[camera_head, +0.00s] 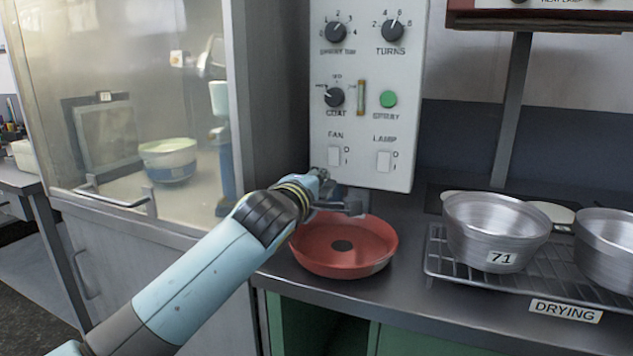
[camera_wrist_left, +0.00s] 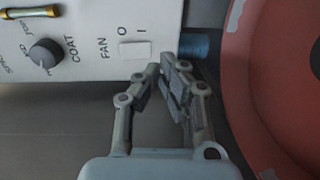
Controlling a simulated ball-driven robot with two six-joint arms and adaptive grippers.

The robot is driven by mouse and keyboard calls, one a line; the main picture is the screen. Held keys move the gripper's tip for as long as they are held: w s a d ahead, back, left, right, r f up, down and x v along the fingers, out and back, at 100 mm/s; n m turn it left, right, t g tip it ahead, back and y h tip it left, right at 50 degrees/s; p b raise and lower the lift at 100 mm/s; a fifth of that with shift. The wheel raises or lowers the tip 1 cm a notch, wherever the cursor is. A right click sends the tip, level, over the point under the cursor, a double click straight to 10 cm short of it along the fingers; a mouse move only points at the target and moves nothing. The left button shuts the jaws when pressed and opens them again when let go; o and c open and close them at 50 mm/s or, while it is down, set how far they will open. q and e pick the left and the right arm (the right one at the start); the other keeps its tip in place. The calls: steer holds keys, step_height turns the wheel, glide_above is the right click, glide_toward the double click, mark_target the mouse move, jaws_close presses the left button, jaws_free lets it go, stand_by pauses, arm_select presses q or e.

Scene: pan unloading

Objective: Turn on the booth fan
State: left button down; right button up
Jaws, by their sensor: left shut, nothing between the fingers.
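The white control panel (camera_head: 400,120) stands upright at the back of the counter. Its FAN switch (camera_head: 334,157) is a small white rocker at the lower left, marked O and I. The FAN switch (camera_wrist_left: 135,50) also shows in the left wrist view, just beyond my fingertips. My left gripper (camera_head: 345,200) is below the FAN switch, near the panel's lower edge. In the left wrist view my left gripper (camera_wrist_left: 160,78) is shut and empty. I cannot tell whether it touches the panel. The booth (camera_head: 110,90) with its glass front is at the left. My right gripper is not in view.
A red round pan (camera_head: 345,262) sits on the counter just below my left gripper. The LAMP switch (camera_head: 384,161) is right of the FAN switch. A metal pot (camera_head: 490,235) marked 71 stands on a wire rack (camera_head: 445,268) at the right.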

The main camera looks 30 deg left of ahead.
arm_select(q)
steer(key=shift+s+d+f, duration=0.15)
steer(key=shift+s+f, duration=0.05)
steer(key=shift+s, duration=0.3)
steer(key=shift+s+f, duration=0.2)
steer(key=shift+f, duration=0.05)
steer(key=v, duration=0.2)
steer(key=b+v, duration=0.1)
steer(key=f+v, duration=0.1)
steer(key=v, duration=0.1)
steer(key=shift+s+d, duration=0.1)
steer(key=shift+s, duration=0.25)
steer(key=shift+s+d+b, duration=0.1)
steer(key=shift+s+b, duration=0.2)
steer(key=shift+s, duration=0.45)
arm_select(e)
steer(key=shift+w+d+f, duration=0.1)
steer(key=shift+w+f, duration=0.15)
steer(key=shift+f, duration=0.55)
